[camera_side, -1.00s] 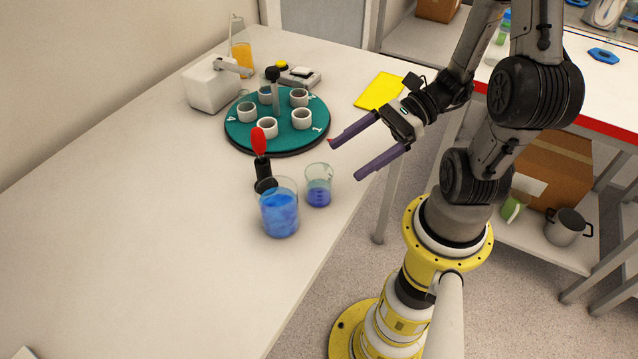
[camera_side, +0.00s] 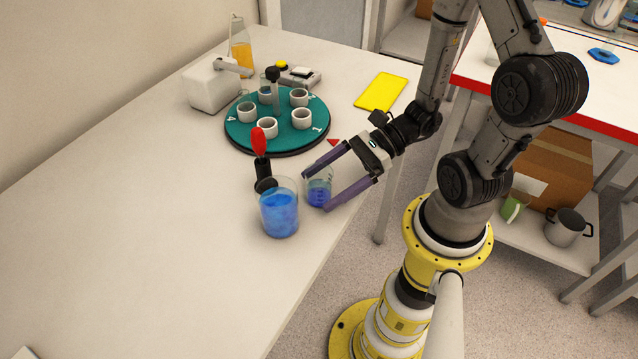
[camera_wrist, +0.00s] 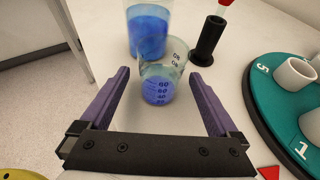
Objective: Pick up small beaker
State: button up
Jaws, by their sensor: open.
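The small beaker (camera_side: 318,188) is clear glass with blue liquid and stands upright on the white table near its right edge. In the wrist view the small beaker (camera_wrist: 158,88) sits between the tips of my gripper's purple fingers, with printed volume marks facing me. My gripper (camera_side: 316,192) is open, one finger on each side of the beaker. In the wrist view my gripper (camera_wrist: 160,82) shows a gap beside the beaker on both sides, and I see no firm contact.
A larger beaker of blue liquid (camera_side: 279,212) stands just beyond the small one. A black holder with a red-topped item (camera_side: 262,170) is close by. A green turntable (camera_side: 240,137) with white cups lies behind. The table's left front is clear.

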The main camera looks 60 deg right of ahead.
aim_at(322, 171)
jog(key=shift+w+a+f, duration=0.25)
jog(key=shift+w+a, duration=0.05)
jog(key=shift+a, duration=0.2)
jog(key=c, duration=1.5)
notch_tip(322, 171, up, 15)
dwell(0.4)
